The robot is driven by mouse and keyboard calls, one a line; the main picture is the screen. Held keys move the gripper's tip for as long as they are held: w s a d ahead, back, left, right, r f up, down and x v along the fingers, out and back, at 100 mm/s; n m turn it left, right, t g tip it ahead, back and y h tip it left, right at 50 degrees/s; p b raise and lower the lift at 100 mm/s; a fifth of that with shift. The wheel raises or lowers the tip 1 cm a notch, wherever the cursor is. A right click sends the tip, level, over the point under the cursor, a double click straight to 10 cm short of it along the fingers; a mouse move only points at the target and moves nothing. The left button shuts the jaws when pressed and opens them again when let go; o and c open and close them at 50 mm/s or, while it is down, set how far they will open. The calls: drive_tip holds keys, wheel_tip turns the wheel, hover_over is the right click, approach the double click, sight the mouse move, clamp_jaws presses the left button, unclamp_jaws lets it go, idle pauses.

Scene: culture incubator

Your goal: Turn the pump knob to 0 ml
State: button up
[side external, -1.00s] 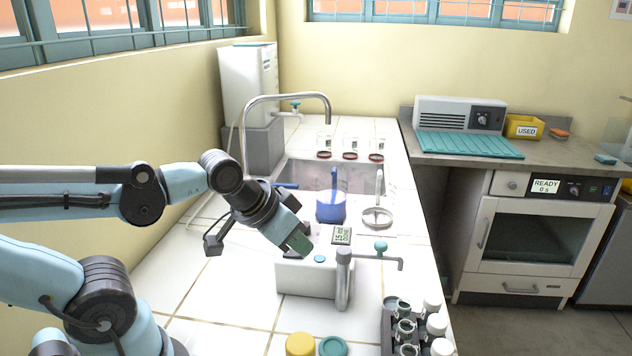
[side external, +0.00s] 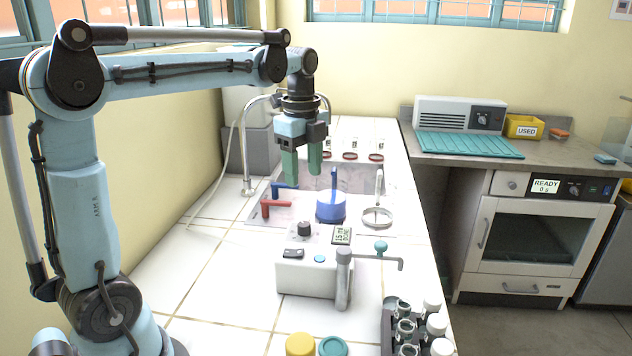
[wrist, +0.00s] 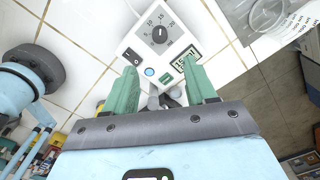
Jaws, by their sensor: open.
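The pump is a white box (side external: 308,278) on the tiled counter. Its black knob (side external: 304,229) stands on the top panel, beside a small display (side external: 341,235) that reads 15 ml DONE. In the wrist view the knob (wrist: 160,35) sits inside a numbered dial, with the display (wrist: 186,58) close by. A black rocker switch and a blue button are also on the panel. My gripper (side external: 304,178) is open and empty, its green fingers pointing down, raised clear of the knob. In the wrist view its fingertips (wrist: 158,68) are apart, with the pump between and beyond them.
A vial rack (side external: 402,325) stands at the front right.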

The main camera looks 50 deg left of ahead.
sight(304, 223)
drive_tip(key=shift+m, duration=0.3)
drive_tip(key=f, duration=1.2)
drive_tip(key=shift+w+a, duration=0.1)
drive_tip(key=shift+a, duration=0.1)
clamp_jaws()
